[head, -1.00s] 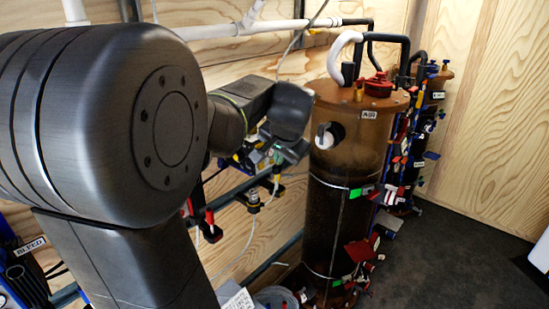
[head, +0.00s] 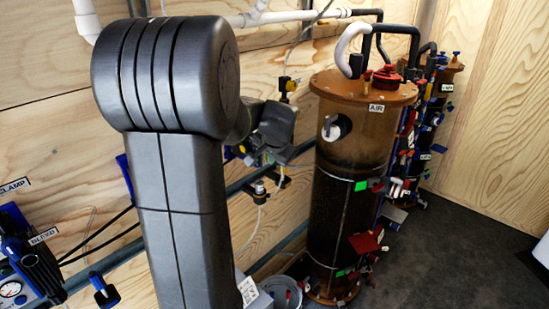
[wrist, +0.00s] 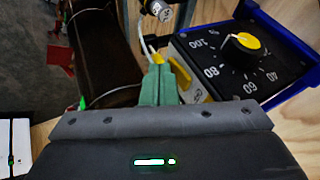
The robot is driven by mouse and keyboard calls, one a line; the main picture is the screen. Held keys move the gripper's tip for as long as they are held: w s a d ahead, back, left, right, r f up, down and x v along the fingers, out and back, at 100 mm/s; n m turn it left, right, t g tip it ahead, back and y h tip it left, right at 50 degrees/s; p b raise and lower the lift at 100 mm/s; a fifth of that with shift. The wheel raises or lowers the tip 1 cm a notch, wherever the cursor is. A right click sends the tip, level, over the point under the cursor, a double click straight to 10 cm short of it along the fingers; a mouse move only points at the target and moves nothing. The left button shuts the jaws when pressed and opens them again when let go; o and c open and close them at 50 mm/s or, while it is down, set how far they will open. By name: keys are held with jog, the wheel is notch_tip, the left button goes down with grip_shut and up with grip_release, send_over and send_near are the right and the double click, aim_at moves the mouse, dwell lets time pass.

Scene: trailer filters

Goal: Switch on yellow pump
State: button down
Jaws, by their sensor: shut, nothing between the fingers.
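The yellow pump shows in the wrist view as a grey box with a black dial face (wrist: 225,65) in a blue frame. Its yellow knob (wrist: 242,42) has a white pointer, and numbers ring the dial. A pale side panel with a yellow patch (wrist: 194,80) faces my gripper. My gripper (wrist: 158,62) has green fingers that are shut and empty, just left of the pump's side. Whether they touch the pump I cannot tell. In the head view my arm hides much of the wall area around the pump.
A tall brown filter column (head: 350,190) labelled AIR stands right of my arm, with a second column (head: 436,110) behind it. A white pipe (head: 270,18) runs along the wooden wall. A bucket (head: 282,291) sits below. Dark floor (head: 450,260) at right is clear.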

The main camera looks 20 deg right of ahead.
jog(key=shift+w+a+f, duration=0.1)
jog(key=shift+w+f, duration=0.05)
jog(key=shift+w, duration=0.05)
dwell(0.3)
jog(key=shift+r+p, duration=0.5)
jog(key=shift+r, duration=0.4)
